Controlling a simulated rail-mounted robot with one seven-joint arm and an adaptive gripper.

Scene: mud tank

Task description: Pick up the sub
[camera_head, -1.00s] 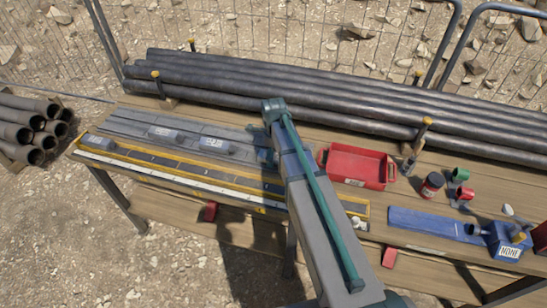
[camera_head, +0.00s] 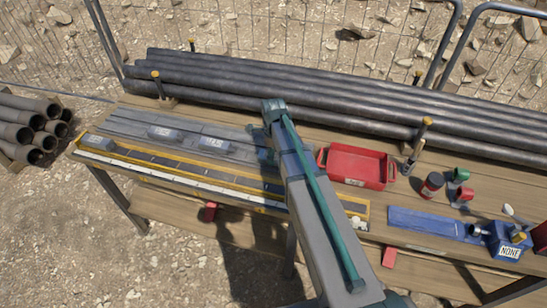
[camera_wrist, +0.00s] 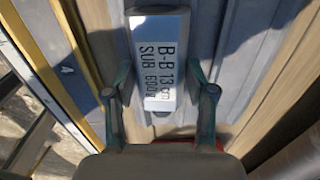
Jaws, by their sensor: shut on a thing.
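The sub (camera_wrist: 162,100) is a pale grey block with a white label reading "B-B 13 cm SUB 600 g". In the wrist view it lies between the two teal fingers of my gripper (camera_wrist: 161,78), one finger on each long side. My gripper is shut on it. The sub is over a grey ribbed tray (camera_wrist: 222,30), and I cannot tell whether it still touches it. In the head view my arm hides most of the gripper, which is near the tray's right end, and I cannot make out the held sub.
A red bin (camera_head: 358,165) is close on the right, with a blue stand (camera_head: 435,222) beyond. Long dark pipes (camera_head: 300,95) lie behind.

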